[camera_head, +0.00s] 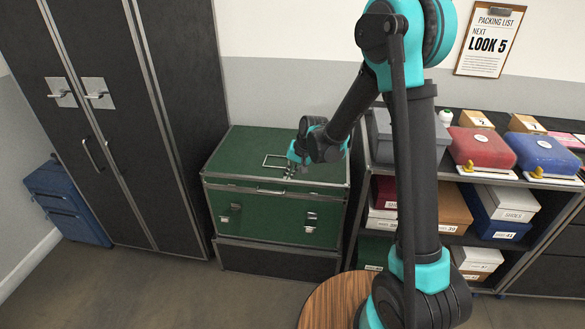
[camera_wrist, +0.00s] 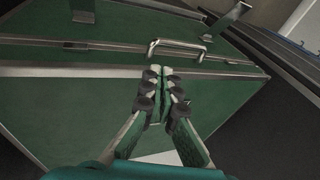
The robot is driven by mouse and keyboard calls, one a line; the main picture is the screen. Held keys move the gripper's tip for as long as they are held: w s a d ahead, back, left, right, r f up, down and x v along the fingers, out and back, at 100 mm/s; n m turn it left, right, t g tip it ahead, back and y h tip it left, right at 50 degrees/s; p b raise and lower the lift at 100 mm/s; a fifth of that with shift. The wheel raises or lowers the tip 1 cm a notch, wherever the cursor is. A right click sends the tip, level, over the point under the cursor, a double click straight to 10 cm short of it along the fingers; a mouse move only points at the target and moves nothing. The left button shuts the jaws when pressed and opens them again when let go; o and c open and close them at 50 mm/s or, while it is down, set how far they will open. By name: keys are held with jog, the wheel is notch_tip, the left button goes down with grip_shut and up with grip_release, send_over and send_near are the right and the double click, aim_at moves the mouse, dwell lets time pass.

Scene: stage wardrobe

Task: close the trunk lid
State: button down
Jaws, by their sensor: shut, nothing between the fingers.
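Two metal latches stick out on the front, a left one (camera_head: 225,217) and a right one (camera_head: 310,228). My gripper (camera_head: 291,173) is over the lid's top, towards the front edge. In the wrist view my gripper (camera_wrist: 164,72) is shut and empty, its fingertips near the front metal handle (camera_wrist: 178,47). Contact with the lid is unclear.
The wardrobe (camera_head: 100,110) stands close on the left, with a blue case (camera_head: 68,205) beyond it. A shelf (camera_head: 455,240) with shoe boxes stands close on the right. A round wooden table (camera_head: 325,300) is in the foreground. Floor is clear before the trunk.

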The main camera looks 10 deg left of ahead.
aim_at(284, 192)
jog(key=shift+x, duration=1.3)
jog(key=f, duration=0.4)
jog(key=shift+s+f, duration=0.35)
jog(key=shift+s+d+f, duration=0.1)
jog(key=shift+s+f, duration=0.25)
jog(key=shift+f, duration=0.25)
